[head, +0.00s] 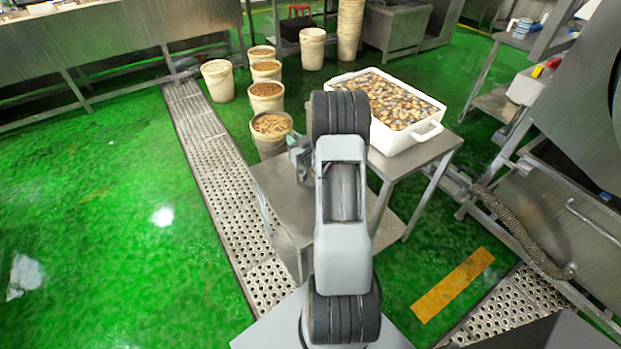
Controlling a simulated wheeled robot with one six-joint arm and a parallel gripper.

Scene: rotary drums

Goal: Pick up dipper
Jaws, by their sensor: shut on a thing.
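My arm reaches forward over the metal table, and its links cover much of the view beyond. Only a small part of my gripper (299,160) shows at the left edge of the arm, above the table's left part. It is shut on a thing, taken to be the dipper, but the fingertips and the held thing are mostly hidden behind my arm. I cannot make out the dipper's shape or whether it touches the table.
A white tub (432,128) full of brown and yellow pieces stands on the metal table (283,200). Several filled buckets (266,97) stand left of it along the drain grate (215,150). Machinery with a hose (520,235) stands at right. Green floor is clear at left.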

